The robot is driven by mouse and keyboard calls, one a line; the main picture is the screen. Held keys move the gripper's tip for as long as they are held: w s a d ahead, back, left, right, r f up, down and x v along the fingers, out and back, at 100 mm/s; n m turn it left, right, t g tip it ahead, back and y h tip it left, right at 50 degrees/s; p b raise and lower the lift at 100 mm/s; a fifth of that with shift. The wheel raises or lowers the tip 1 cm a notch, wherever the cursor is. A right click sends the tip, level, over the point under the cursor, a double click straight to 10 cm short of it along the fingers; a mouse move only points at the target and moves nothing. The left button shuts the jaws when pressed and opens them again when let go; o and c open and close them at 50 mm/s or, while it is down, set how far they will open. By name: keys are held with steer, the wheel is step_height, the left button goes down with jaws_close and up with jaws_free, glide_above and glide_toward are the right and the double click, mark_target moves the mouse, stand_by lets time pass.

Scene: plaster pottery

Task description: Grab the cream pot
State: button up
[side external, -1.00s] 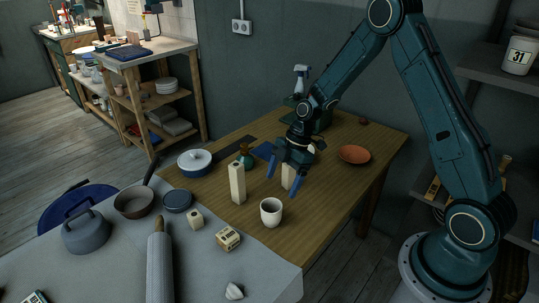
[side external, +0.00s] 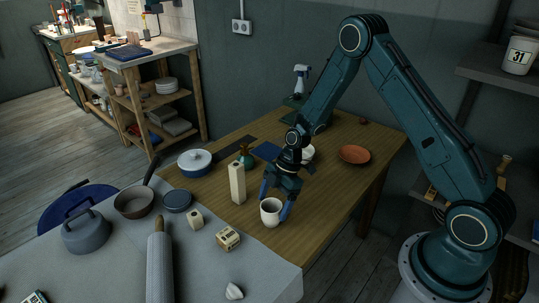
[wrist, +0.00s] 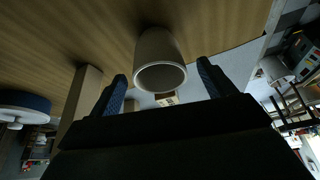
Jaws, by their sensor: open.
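The cream pot (side external: 270,214) stands upright on the wooden table near its front edge; its open mouth faces up. My gripper (side external: 274,206) is open and low at the pot, one blue finger on the left behind it and one close along its right side. In the wrist view the pot (wrist: 160,62) appears between the two fingers (wrist: 163,88), with visible space on both sides. I cannot tell whether either finger touches it.
A tall cream block (side external: 237,184) stands left of my gripper. A white rounded vessel (side external: 308,153) is partly hidden behind my gripper. A terracotta dish (side external: 355,154) lies to the right. Bare table lies right of the pot.

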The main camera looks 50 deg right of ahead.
mark_target(265, 223)
steer(key=shift+x, duration=2)
steer(key=c, duration=1.1)
steer(key=shift+o, duration=0.2)
steer(key=shift+r, duration=0.2)
step_height(265, 223, up, 20)
steer(key=shift+f, duration=0.15)
